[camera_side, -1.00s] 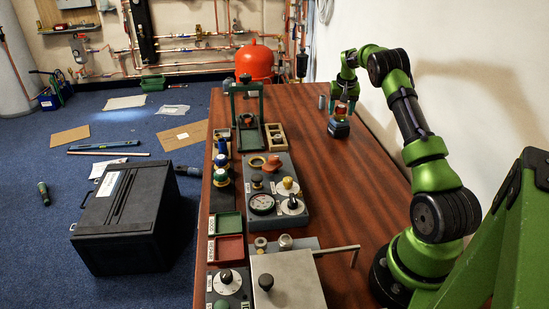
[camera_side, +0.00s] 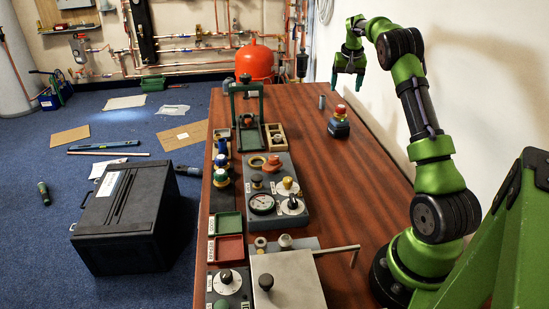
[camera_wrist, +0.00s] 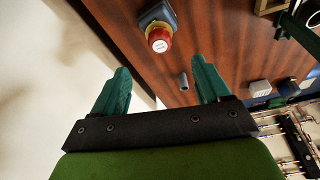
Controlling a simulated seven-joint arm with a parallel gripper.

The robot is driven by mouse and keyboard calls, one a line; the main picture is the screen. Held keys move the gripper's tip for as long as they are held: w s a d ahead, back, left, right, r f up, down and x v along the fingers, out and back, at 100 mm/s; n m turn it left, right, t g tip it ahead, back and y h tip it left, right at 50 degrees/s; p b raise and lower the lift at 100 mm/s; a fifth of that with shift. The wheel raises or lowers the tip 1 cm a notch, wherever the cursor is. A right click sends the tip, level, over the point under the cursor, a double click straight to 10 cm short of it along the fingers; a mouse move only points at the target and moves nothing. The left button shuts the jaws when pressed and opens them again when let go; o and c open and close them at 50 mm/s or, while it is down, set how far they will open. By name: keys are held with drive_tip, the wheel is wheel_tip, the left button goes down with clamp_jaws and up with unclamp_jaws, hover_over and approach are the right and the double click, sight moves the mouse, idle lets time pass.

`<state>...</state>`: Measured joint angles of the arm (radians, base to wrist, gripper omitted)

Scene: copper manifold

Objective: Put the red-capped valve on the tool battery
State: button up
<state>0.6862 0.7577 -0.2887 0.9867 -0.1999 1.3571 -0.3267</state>
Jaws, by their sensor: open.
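The red-capped valve (camera_side: 340,111) has a red top over a brass-coloured body. It stands upright on the dark tool battery (camera_side: 339,128), near the far right part of the table. In the wrist view the valve's red cap (camera_wrist: 159,39) with a pale round label sits over the dark battery (camera_wrist: 150,17). My gripper (camera_side: 348,82) is raised above and behind the valve, apart from it. Its teal fingers (camera_wrist: 160,82) are spread with nothing between them.
A small grey cylinder (camera_side: 321,102) stands just left of the battery. A green press frame (camera_side: 248,115), a grey gauge panel (camera_side: 285,215) and several capped valves line the table's left side. The table's right middle is clear. A white wall bounds the right.

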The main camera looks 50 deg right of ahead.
drive_tip(key=a+r+n+t+y, duration=0.1)
drive_tip(key=a+r, duration=0.3)
drive_tip(key=a, duration=0.5)
drive_tip(key=a+r+n+t, duration=0.1)
drive_tip(key=a+r, duration=0.3)
drive_tip(key=a, duration=0.6)
drive_tip(key=a+r+n+t+y, duration=0.15)
drive_tip(key=a+r, duration=0.25)
drive_tip(key=a, duration=0.5)
drive_tip(key=s+a+f+n+t+y, duration=0.1)
drive_tip(key=s+a+f+n, duration=0.1)
drive_tip(key=s+a, duration=0.6)
drive_tip(key=s+a+f+n+t+y, duration=0.1)
drive_tip(key=s+a+f, duration=0.2)
drive_tip(key=s+a, duration=0.5)
drive_tip(key=a, duration=0.3)
drive_tip(key=shift+a+f+n, duration=0.35)
